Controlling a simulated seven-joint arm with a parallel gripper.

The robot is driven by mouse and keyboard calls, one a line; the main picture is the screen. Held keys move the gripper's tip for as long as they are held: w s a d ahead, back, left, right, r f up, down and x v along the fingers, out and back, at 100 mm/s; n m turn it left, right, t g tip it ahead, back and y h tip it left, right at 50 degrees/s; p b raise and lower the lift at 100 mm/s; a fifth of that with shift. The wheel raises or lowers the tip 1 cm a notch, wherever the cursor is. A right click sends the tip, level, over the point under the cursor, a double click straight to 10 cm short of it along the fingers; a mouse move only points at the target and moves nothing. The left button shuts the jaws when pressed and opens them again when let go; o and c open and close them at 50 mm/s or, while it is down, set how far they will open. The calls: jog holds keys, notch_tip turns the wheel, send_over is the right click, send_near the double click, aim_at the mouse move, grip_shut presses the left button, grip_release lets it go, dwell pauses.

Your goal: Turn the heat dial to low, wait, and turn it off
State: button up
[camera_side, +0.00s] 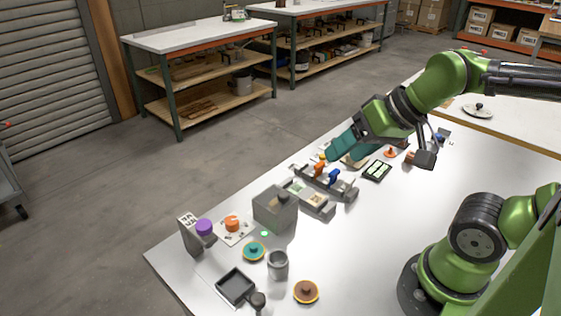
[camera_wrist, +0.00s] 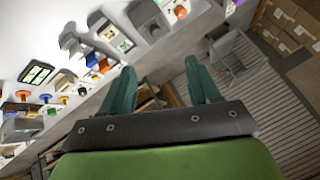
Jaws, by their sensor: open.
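An orange dial (camera_side: 232,223) sits on a white marked plate (camera_side: 222,240) near the left end of the white table. A purple knob (camera_side: 204,228) on a grey upright block stands just left of it. I cannot read the markings to tell which one is the heat dial. In the wrist view the orange dial (camera_wrist: 181,12) shows at the top edge. My gripper (camera_side: 342,148) is held above the far middle of the table, well to the right of both and apart from them. In the wrist view its teal fingers (camera_wrist: 161,85) are spread, with nothing between them.
A grey box (camera_side: 275,208), a fixture with orange and blue levers (camera_side: 326,180), a grey cup (camera_side: 278,265), a teal disc (camera_side: 253,251), a brown disc (camera_side: 306,291) and a black tray (camera_side: 236,286) stand on the table. The table's middle right is clear.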

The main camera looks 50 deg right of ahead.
jog(key=n+g+h, duration=0.2)
jog(key=n+g, duration=0.5)
jog(key=n, duration=0.8)
send_over(233, 220)
notch_tip(233, 220, down, 7)
notch_tip(233, 220, down, 16)
jog(key=shift+f, duration=0.1)
jog(key=c, duration=1)
jog(key=shift+c, duration=0.2)
